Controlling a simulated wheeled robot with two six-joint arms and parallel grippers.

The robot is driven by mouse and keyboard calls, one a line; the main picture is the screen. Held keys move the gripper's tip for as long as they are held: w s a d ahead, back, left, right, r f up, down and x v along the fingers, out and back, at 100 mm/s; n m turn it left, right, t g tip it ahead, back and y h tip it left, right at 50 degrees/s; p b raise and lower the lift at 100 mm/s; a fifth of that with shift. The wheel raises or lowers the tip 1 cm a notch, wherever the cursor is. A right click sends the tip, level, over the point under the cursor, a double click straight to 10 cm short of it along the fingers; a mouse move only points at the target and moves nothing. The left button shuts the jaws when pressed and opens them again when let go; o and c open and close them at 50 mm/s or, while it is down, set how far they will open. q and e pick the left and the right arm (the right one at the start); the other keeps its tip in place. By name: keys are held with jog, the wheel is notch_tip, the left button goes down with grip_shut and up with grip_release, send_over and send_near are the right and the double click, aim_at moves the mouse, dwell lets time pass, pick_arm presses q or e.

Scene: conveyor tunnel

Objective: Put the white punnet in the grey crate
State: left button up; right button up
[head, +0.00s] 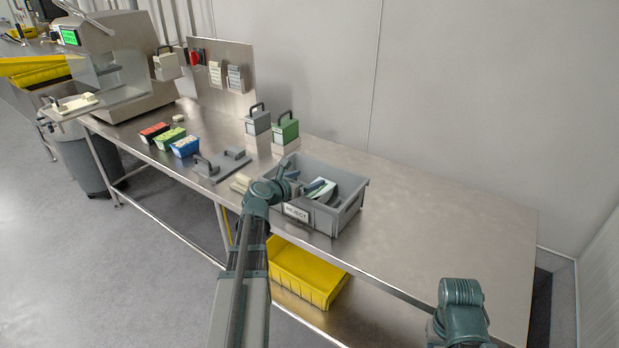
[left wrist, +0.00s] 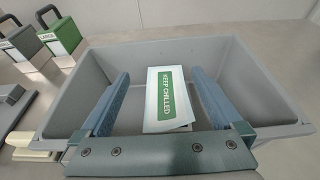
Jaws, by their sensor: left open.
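The white punnet, with a green "KEEP CHILLED" label on top, shows in the left wrist view (left wrist: 166,97). It sits inside the grey crate (head: 346,213), which has a "REJECT" label on its front and also fills the left wrist view (left wrist: 270,92). My left gripper (head: 309,185) is at the crate's opening, its blue fingers spread on either side of the punnet in the left wrist view (left wrist: 160,76). I see a gap beside each finger, so it is open. In the head view the gripper partly hides the punnet. My right gripper is out of view.
Red (head: 154,131), green (head: 168,140) and blue (head: 186,147) punnets stand left of the crate, near a grey plate with handles (head: 222,165). Grey (head: 257,123) and green (head: 285,131) handled blocks stand behind. The table (head: 440,215) right of the crate is clear.

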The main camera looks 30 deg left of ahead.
pick_arm(q)
jog(key=p+v, duration=0.2)
jog(key=v, duration=0.8)
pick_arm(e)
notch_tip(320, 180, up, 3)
pick_arm(q)
jog(key=shift+s, duration=0.2)
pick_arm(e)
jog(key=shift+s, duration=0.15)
